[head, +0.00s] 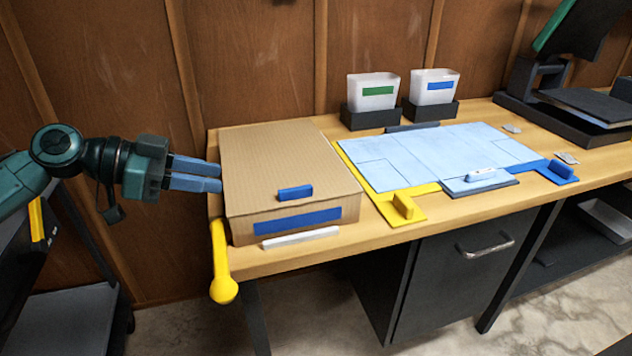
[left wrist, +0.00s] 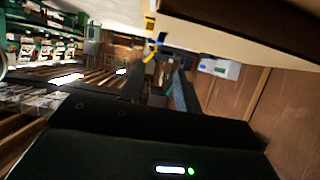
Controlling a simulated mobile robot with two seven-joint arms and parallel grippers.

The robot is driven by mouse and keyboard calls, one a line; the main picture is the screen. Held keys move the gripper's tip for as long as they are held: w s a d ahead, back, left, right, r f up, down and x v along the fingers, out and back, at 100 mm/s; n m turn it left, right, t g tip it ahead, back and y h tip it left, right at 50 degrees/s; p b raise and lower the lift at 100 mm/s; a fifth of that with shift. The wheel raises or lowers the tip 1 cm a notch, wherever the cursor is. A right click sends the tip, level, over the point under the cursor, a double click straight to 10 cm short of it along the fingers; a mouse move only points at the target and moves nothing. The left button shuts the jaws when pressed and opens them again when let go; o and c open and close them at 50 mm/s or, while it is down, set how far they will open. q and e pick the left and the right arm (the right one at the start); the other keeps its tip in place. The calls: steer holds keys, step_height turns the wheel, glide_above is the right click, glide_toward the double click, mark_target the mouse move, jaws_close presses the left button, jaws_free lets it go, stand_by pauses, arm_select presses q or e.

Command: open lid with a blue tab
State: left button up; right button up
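A brown cardboard box with a closed lid (head: 275,155) stands on the left end of the wooden workbench. A blue tab (head: 295,193) sticks up near the lid's front edge, and a blue label (head: 298,221) is on the front face below it. My left gripper (head: 221,177) comes in from the left, its two blue fingers pointing right at the box's left side near the lid's edge. The fingers look close together; whether they touch each other or the box is unclear. In the left wrist view I cannot make out the fingertips or the tab. My right gripper is out of view.
A yellow handle (head: 222,265) hangs at the bench's front left corner. A white strip (head: 300,238) lies before the box. To the right are a light blue sheet (head: 430,150) with yellow and blue corner pieces, and two white bins (head: 372,92) (head: 434,87) behind.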

mark_target(292, 189)
arm_select(q)
steer(key=x, duration=1.4)
steer(key=shift+r, duration=0.15)
steer(key=shift+c, duration=0.5)
jaws_close()
